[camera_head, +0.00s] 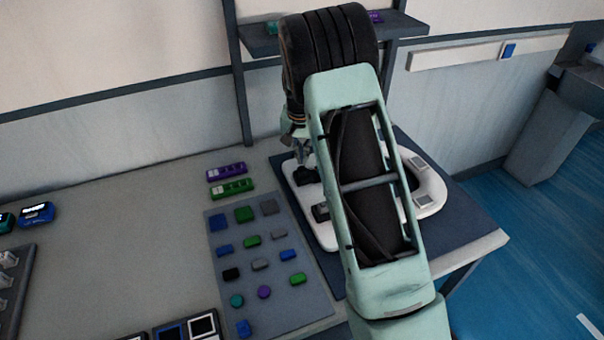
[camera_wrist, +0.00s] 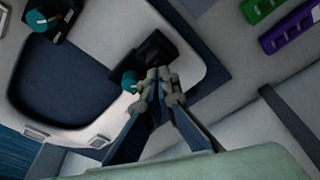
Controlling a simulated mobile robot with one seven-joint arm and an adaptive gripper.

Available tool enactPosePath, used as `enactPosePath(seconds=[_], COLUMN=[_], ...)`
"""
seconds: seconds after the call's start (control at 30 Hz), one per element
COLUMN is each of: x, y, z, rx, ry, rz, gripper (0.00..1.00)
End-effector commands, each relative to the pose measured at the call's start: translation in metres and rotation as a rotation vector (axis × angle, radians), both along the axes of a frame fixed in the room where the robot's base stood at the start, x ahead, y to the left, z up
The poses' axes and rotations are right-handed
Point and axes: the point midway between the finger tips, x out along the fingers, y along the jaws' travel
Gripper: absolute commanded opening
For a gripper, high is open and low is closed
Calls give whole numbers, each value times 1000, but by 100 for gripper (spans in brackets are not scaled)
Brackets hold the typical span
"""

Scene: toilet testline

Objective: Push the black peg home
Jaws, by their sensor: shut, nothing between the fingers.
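A white toilet seat ring (camera_head: 433,187) lies on a dark mat, partly hidden behind my arm. Two black fittings sit on its rim, a far one (camera_head: 307,176) and a near one (camera_head: 320,212). In the wrist view, one black fitting (camera_wrist: 156,48) is just beyond my fingertips, with a teal round piece (camera_wrist: 130,81) beside it. The other black fitting with teal (camera_wrist: 47,20) is at the upper left. I cannot tell which black part is the peg. My gripper (camera_wrist: 161,76) is shut and empty, its tips close to the nearer fitting; contact is unclear.
A grey panel (camera_head: 270,318) with several coloured blocks lies left of the mat. Purple (camera_head: 226,172) and green (camera_head: 232,189) strips lie behind it. A shelf (camera_head: 262,46) and its posts stand at the back. The table's left middle is clear.

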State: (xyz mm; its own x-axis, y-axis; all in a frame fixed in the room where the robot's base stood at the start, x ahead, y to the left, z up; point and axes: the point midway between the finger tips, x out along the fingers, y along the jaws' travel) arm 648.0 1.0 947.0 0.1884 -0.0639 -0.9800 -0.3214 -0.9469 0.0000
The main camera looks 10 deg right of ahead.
Motion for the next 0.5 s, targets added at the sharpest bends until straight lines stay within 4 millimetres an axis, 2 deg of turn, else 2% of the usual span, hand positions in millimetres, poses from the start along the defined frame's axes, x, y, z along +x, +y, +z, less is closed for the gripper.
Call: enactPosePath(seconds=[0.5], x=[0], y=[0], z=[-9], rx=[0], ry=[1], rz=[0], gripper=[0])
